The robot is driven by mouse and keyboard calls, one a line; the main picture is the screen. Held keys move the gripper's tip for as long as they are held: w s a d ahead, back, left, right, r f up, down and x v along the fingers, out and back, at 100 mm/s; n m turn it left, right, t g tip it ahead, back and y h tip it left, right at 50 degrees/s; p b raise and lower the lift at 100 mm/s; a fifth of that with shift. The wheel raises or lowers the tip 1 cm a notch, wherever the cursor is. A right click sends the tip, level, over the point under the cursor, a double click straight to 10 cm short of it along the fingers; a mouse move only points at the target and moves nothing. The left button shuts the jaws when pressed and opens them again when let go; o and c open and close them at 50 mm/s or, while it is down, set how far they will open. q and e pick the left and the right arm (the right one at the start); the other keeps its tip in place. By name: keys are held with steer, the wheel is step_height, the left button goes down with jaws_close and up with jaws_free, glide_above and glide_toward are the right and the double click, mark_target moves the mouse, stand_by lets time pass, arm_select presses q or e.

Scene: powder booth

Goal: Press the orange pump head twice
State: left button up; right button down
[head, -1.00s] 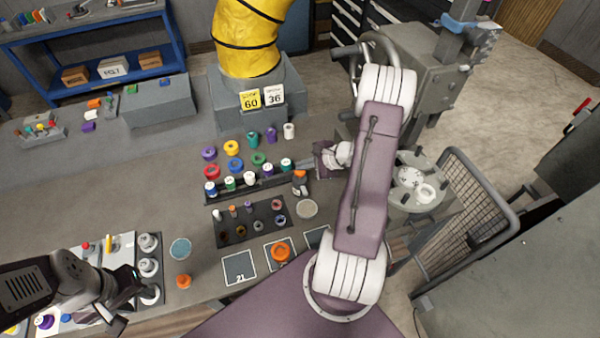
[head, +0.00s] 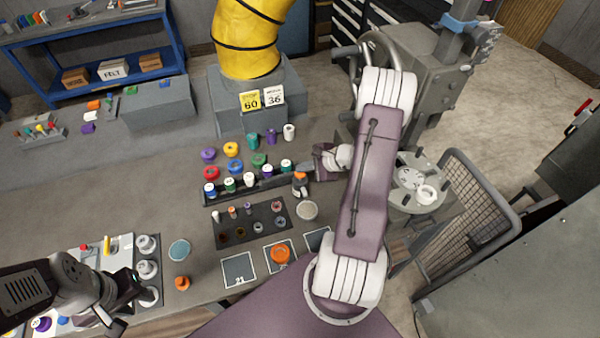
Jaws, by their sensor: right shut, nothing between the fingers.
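A small dark bottle with an orange top and a pale label (head: 300,186) stands at the right end of the black rack; it looks like the orange pump, though its head is too small to make out clearly. My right gripper (head: 308,168) is shut and empty, just above and beside the orange top. I cannot tell whether it touches. My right arm hides the bench right of it. My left gripper (head: 124,308) hangs over the tray at the lower left, far from the bottle; its fingers are unclear.
The black rack (head: 240,194) holds several colored-cap bottles, with spools and jars behind. A dark tray (head: 262,237) of small jars lies in front. An orange round piece (head: 280,253) sits on a square card. Another orange piece (head: 182,283) stands by a teal disc (head: 179,250). Bench left of the rack is clear.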

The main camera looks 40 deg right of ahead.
steer(key=shift+f+b, duration=0.75)
steer(key=shift+b, duration=0.05)
stand_by(0.5)
steer(key=shift+r, duration=0.1)
steer(key=shift+r+p, duration=0.95)
steer(key=shift+r, duration=0.4)
steer(key=shift+r, duration=0.1)
steer(key=shift+w+r+p, duration=0.1)
steer(key=shift+r+p, duration=0.4)
steer(key=shift+r, duration=0.1)
steer(key=shift+r+p, duration=1.2)
steer(key=shift+r, duration=0.7)
steer(key=shift+f, duration=0.1)
